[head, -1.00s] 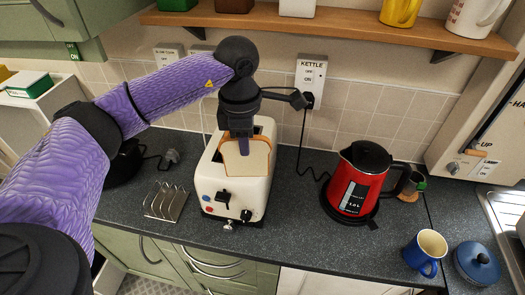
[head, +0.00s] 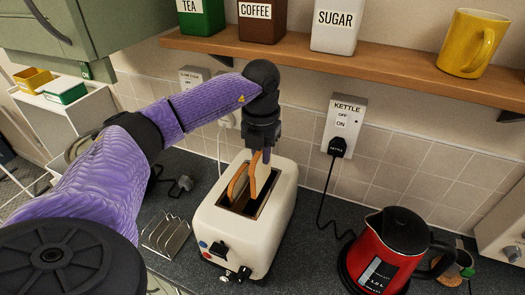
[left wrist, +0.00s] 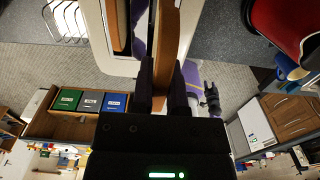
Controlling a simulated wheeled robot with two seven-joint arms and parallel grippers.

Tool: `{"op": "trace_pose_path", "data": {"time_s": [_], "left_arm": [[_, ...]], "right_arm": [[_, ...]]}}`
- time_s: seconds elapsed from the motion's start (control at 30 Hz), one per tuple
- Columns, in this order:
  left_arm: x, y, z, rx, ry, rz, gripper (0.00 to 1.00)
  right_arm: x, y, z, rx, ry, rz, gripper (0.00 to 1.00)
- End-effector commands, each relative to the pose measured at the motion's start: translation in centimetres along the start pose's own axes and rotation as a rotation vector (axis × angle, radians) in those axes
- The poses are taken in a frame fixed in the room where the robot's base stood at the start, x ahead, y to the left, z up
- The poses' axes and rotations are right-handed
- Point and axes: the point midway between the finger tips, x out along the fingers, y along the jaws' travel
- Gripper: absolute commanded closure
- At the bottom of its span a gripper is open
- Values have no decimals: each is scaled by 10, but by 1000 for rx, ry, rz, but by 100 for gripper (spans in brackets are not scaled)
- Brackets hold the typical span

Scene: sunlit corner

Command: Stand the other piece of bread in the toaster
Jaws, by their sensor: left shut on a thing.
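The cream toaster (head: 226,228) stands upright on the dark worktop, its two long slots facing up. One piece of bread (head: 237,180) stands in its left slot, its brown crust showing above the top. My left gripper (head: 264,146) is over the toaster, shut on the other piece of bread (head: 263,179). That piece hangs upright, nearly edge-on, at the right slot; how far its lower edge is inside I cannot tell. In the left wrist view the held bread (left wrist: 167,38) runs up from between the fingers, beside the pale toaster (left wrist: 123,66).
A metal toast rack (head: 168,236) stands left of the toaster. A red kettle (head: 384,258) stands to the right, its cord running up to a wall socket. A wooden shelf (head: 370,64) with canisters and a yellow mug (head: 470,43) is above and behind.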

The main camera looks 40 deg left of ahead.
Motion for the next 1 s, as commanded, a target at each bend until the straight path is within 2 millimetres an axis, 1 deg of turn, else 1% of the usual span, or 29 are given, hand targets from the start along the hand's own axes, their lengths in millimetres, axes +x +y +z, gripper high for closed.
{"op": "trace_pose_path", "data": {"time_s": [0.03, 0.07, 0.5, 0.63, 0.87, 0.9, 0.97, 1.0], "left_arm": [[11, 0, 0, 0, 0, 0, 100], [15, 0, 0, 0, 0, 0, 100], [61, 0, 0, 2, 1, 0, 100], [66, 0, 0, 2, 0, 0, 100], [65, 0, 0, 2, 0, 0, 100], [65, 0, 0, 2, 0, 0, 74], [65, 0, 0, 2, 0, 0, 61], [65, 0, 0, 2, 0, 0, 53]], "right_arm": [[11, 0, 0, 0, 1, 0, 41], [14, 0, 0, 0, 2, 0, 41], [44, 0, 2, -4, 1, 1, 41], [47, 0, 3, -5, 1, 1, 41], [46, 0, 2, -5, 1, 2, 41], [46, 0, 2, -5, 1, 3, 41], [46, 1, 3, -5, 1, 3, 41], [46, 1, 3, -5, 0, 4, 41]]}}
